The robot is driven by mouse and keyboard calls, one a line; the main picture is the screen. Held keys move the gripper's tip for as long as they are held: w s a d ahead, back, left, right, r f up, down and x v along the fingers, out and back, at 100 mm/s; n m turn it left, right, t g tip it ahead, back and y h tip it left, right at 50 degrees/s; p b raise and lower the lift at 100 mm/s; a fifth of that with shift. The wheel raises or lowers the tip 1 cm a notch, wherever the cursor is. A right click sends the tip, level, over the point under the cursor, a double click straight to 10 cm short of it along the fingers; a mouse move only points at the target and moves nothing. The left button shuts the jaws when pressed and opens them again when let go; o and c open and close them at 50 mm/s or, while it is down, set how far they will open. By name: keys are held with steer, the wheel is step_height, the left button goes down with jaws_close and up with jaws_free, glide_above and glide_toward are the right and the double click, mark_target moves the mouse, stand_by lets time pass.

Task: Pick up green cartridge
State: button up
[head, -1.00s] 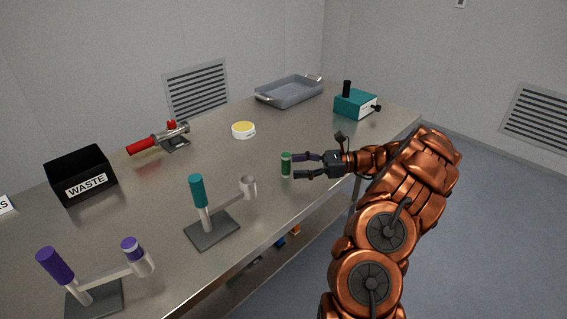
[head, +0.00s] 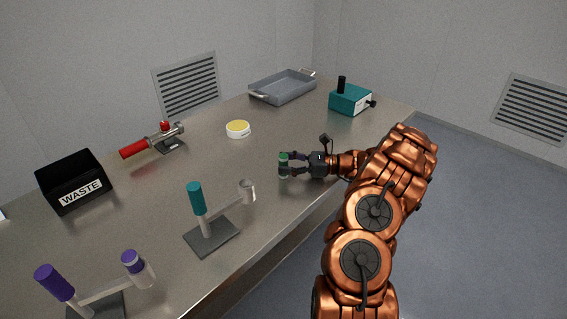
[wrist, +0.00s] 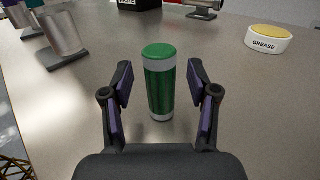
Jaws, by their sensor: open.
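The green cartridge (wrist: 160,84) stands upright on the metal table, a cylinder with a green top and pale bands. In the wrist view my gripper (wrist: 160,95) is open, with one purple-padded finger on each side of the cartridge. Gaps show between the pads and the cartridge, so the fingers look apart from it. In the head view my gripper (head: 288,166) is around the cartridge (head: 283,157), whose body is partly hidden by the fingers.
A grease tin (head: 238,129) sits beyond the gripper. A stand with a teal top (head: 195,198) and metal cup is to the left. A waste bin (head: 73,180), red-handled tool (head: 150,142), grey tray (head: 283,87) and teal box (head: 350,99) stand apart. Table around the cartridge is clear.

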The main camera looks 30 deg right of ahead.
mark_target(283, 155)
steer(key=shift+w+a, duration=0.35)
steer(key=shift+a, duration=0.1)
steer(key=shift+c, duration=0.5)
jaws_close()
steer(key=shift+r+b, duration=0.45)
steer(key=shift+r, duration=0.3)
step_height(283, 155, up, 2)
steer(key=shift+b, duration=0.35)
steer(key=r+b+v, duration=0.1)
steer(key=b+v, duration=0.1)
steer(key=v, duration=1.2)
steer(key=shift+s+a+r, duration=0.15)
steer(key=shift+s+r, duration=0.05)
steer(key=shift+s, duration=0.1)
